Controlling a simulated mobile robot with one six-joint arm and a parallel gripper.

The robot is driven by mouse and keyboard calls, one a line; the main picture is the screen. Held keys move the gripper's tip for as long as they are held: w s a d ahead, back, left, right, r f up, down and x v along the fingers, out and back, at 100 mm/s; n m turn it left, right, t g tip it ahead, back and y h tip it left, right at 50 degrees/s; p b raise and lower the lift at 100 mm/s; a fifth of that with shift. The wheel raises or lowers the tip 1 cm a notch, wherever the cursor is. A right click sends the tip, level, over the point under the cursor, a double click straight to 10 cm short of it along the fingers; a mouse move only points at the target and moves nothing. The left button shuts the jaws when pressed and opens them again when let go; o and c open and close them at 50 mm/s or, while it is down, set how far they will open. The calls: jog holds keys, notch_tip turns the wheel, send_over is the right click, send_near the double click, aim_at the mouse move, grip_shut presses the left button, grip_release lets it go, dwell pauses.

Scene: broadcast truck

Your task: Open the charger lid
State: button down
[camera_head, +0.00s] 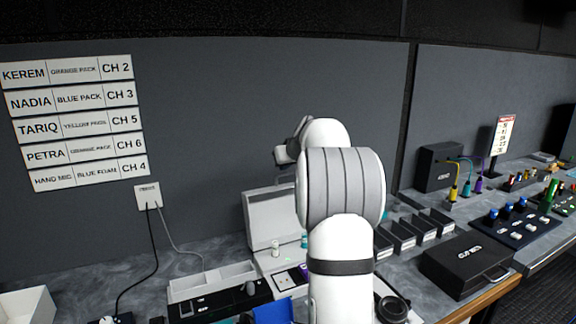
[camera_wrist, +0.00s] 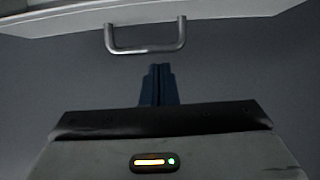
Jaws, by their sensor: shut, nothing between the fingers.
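The charger (camera_head: 278,262) is a pale box on the desk in the head view, partly hidden behind my arm. Its lid (camera_head: 270,217) stands raised, roughly upright, at the back of the box. In the wrist view, a pale panel edge (camera_wrist: 60,18), which looks like the lid, crosses the top and carries a metal bar handle (camera_wrist: 145,49). My gripper (camera_wrist: 158,68) shows its dark blue fingers shut together, with nothing between them. The fingertips appear just below the handle and apart from it. In the head view my fingers cannot be made out.
A black case (camera_head: 466,262) and several small open bins (camera_head: 405,232) stand right of my arm. A pale tray unit (camera_head: 213,280) is to the left. A wall socket (camera_head: 148,196) has cables hanging down. The grey wall (camera_head: 220,110) stands behind the desk.

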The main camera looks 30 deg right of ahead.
jog(key=shift+w+r, duration=0.35)
jog(key=shift+r, duration=0.1)
jog(key=d+b+v, duration=0.1)
jog(key=v, duration=0.8)
jog(key=shift+s+a, duration=0.15)
jog(key=shift+a, duration=0.35)
